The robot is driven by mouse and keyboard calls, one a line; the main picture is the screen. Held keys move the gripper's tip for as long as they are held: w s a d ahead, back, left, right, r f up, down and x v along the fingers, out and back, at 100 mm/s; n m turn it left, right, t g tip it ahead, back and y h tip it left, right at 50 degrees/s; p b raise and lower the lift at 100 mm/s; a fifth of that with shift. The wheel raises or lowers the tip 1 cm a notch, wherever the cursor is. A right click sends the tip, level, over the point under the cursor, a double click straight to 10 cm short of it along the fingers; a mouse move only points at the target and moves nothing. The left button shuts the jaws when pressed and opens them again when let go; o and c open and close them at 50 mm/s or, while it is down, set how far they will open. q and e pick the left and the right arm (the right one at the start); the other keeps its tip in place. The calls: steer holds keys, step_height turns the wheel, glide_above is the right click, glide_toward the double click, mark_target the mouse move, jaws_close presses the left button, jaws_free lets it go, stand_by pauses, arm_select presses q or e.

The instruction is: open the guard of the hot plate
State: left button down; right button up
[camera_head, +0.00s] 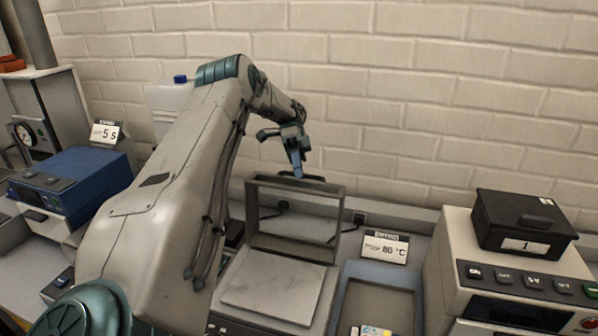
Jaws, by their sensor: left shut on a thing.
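The guard (292,249) of the hot plate is a dark grey frame with a clear pane. It stands raised, nearly upright, at the back edge of the hot plate (272,286). The plate's flat grey top is uncovered in front of it. My left gripper (298,171) is at the guard's top edge, shut on its dark handle (316,178). My left arm comes in from the left and hides the plate's left side. My right gripper is not in view.
An 80 °C sign (385,247) stands right of the guard. A blue-grey tray (346,302) is beside the plate. At right, a black box numbered 1 (523,222) sits on a beige machine (450,245). A blue device (75,180) is at left. The brick wall is behind.

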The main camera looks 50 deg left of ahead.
arm_select(q)
steer(key=c, duration=1.5)
jaws_free()
steer(key=shift+s+a+f, duration=0.1)
steer(key=shift+s+f, duration=0.1)
steer(key=shift+r, duration=0.15)
